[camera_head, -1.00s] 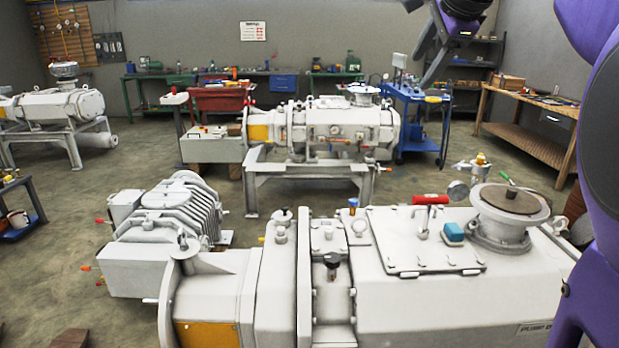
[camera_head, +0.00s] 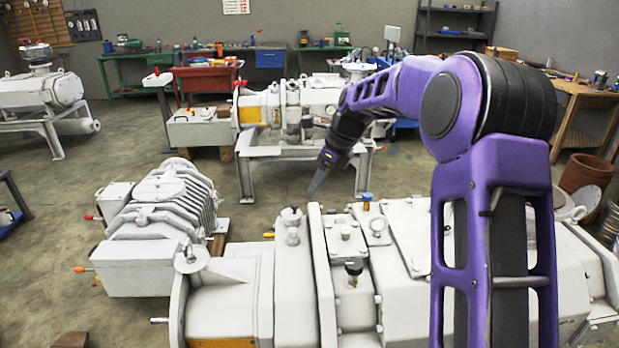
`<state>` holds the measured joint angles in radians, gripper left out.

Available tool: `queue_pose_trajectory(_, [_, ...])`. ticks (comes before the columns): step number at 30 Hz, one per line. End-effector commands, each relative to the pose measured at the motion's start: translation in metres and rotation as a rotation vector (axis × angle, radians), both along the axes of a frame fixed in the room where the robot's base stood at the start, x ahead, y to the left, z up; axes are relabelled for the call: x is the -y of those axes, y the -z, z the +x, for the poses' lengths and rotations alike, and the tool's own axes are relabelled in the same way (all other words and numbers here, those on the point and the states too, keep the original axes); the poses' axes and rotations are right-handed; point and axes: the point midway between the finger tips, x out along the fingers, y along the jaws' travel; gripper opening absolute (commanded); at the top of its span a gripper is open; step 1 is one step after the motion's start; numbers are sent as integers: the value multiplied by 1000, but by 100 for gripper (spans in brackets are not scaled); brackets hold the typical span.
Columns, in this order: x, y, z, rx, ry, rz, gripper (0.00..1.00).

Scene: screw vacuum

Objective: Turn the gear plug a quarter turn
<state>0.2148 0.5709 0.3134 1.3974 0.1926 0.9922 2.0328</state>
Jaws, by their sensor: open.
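The near white vacuum pump (camera_head: 238,305) fills the lower middle of the view. A black-knobbed fitting (camera_head: 354,270) and a blue-capped fitting (camera_head: 367,200) stand farther right on the pump. The frames do not mark which of these is the gear plug. My gripper (camera_head: 313,192) points down and left, a little above and right of the dark-capped plug in the picture. It looks apart from the plug and holds nothing visible; its two fingers overlap at this angle.
My purple arm covers the right part of the near pump. A ribbed grey-white unit (camera_head: 165,210) adjoins the pump at left. A second pump on a stand (camera_head: 290,112) is behind. Benches line the back wall, and a wooden bench (camera_head: 585,105) stands at right. Floor between the pumps is clear.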

Motion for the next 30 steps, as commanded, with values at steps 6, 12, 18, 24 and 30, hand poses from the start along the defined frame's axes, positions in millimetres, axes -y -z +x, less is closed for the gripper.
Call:
queue_pose_trajectory(6, [-9,24,3,-7,3,6,64])
queue_pose_trajectory(12, [-22,60,11,-7,1,6,64])
queue_pose_trajectory(18, [-35,97,19,-6,1,5,64])
queue_pose_trajectory(24, [-48,131,26,-4,1,5,64])
queue_pose_trajectory(30, [-56,153,31,-3,1,4,64])
